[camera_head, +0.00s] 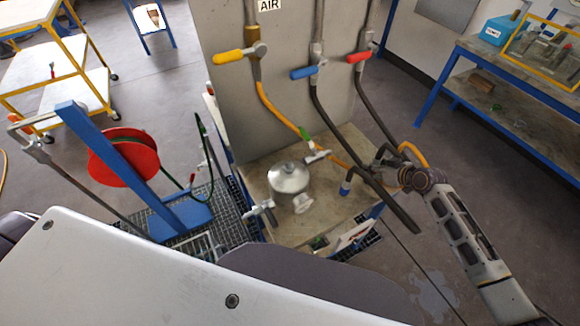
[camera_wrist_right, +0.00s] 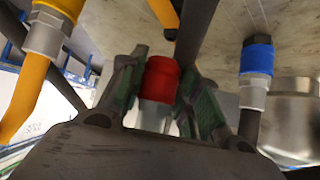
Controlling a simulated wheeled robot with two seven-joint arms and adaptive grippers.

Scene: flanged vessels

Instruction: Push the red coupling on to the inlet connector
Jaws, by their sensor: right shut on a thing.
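The red coupling (camera_wrist_right: 162,78) with its pale metal collar sits between the fingers of my right gripper in the right wrist view. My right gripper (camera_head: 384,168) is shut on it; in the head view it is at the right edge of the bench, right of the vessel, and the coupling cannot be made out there. The domed metal vessel (camera_head: 288,178) stands on the bench, and its side also shows in the wrist view (camera_wrist_right: 292,118). Metal fittings (camera_head: 262,211) show around it; I cannot tell which is the inlet connector. My left gripper is not in view.
A blue coupling (camera_head: 346,187) is on the bench between vessel and gripper. A yellow coupling (camera_wrist_right: 52,22) shows left in the wrist view. Dark hoses and a yellow hose (camera_head: 283,117) hang from valves on the panel (camera_head: 225,105). A red hose reel (camera_head: 128,157) stands left.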

